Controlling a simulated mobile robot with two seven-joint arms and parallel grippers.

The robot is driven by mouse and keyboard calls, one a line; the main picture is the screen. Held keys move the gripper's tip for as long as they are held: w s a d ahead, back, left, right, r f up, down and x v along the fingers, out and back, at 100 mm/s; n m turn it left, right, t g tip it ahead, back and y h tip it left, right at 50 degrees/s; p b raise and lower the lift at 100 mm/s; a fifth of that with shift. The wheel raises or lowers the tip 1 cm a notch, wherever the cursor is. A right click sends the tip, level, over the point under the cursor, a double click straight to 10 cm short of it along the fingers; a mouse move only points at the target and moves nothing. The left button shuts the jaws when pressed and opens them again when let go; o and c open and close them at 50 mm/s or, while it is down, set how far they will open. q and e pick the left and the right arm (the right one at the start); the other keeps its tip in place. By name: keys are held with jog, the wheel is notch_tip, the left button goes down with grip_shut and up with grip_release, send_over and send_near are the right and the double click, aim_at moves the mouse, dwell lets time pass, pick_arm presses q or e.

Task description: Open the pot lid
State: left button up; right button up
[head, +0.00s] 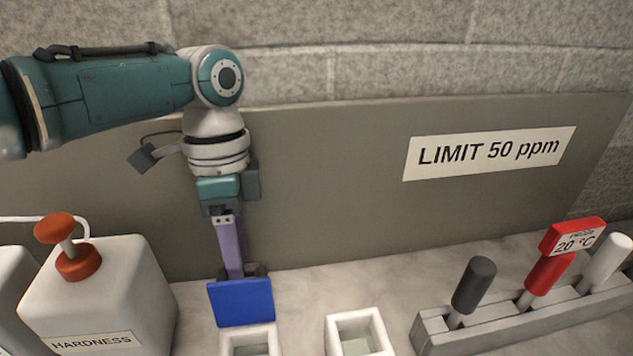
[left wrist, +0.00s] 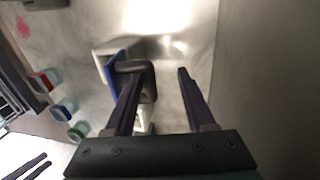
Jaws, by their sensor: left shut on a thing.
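The blue lid (head: 241,302) stands raised, close to upright, at the back of a small square white pot (head: 249,335) whose opening shows in front of it. In the left wrist view a strip of the blue lid (left wrist: 112,72) shows beside a dark handle-like loop (left wrist: 136,70). My left gripper (head: 240,268) points down behind the lid, its tips partly hidden by it. It is shut on the lid's dark part. In the left wrist view the left gripper (left wrist: 158,84) has one finger at the loop; the grip itself is not clear. My right gripper is out of view.
A second open white pot (head: 358,335) stands to the right. A white HARDNESS bottle (head: 100,295) with an orange pump is at the left. A grey rack (head: 500,325) with several handled tools stands at the right. A grey panel (head: 330,190) closes the back.

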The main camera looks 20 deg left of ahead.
pick_arm(q)
notch_tip(320, 180, up, 10)
jog(key=w+a, duration=0.1)
jog(key=shift+w+f, duration=0.15)
jog(key=shift+w, duration=0.2)
